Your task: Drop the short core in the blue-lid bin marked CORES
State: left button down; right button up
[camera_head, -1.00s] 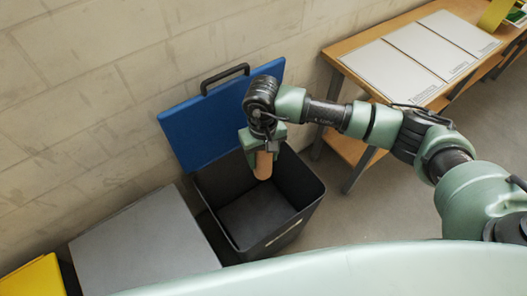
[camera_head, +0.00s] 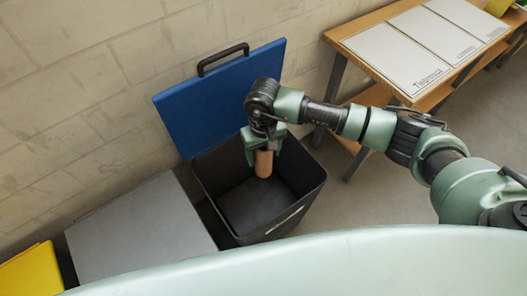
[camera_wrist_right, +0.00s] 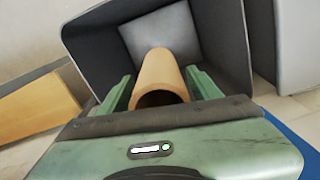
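The short core (camera_head: 264,164) is a tan cardboard tube. It hangs roughly upright between the fingers of my right gripper (camera_head: 263,148), over the open mouth of the dark grey bin (camera_head: 308,200). The blue lid (camera_head: 218,100) with its black handle stands raised behind the bin. In the right wrist view the core (camera_wrist_right: 160,76) lies between both fingers, its hollow near end facing the palm, and the grey bin (camera_wrist_right: 105,45) opens beyond it. My right gripper appears shut on the core. Any CORES marking is not readable. My left gripper is out of view.
A grey box-like surface (camera_head: 135,228) stands left of the bin, and a yellow one (camera_head: 30,270) is at the far left. A wooden table (camera_head: 345,33) with pale panels (camera_head: 405,60) stands to the right. A block wall is close behind. Clear floor shows right of the bin.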

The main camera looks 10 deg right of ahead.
jog(key=shift+o, duration=0.3)
notch_tip(320, 180, up, 8)
jog(key=shift+f+b, duration=0.1)
jog(key=shift+b, duration=0.55)
jog(key=shift+a, duration=0.1)
dwell(0.4)
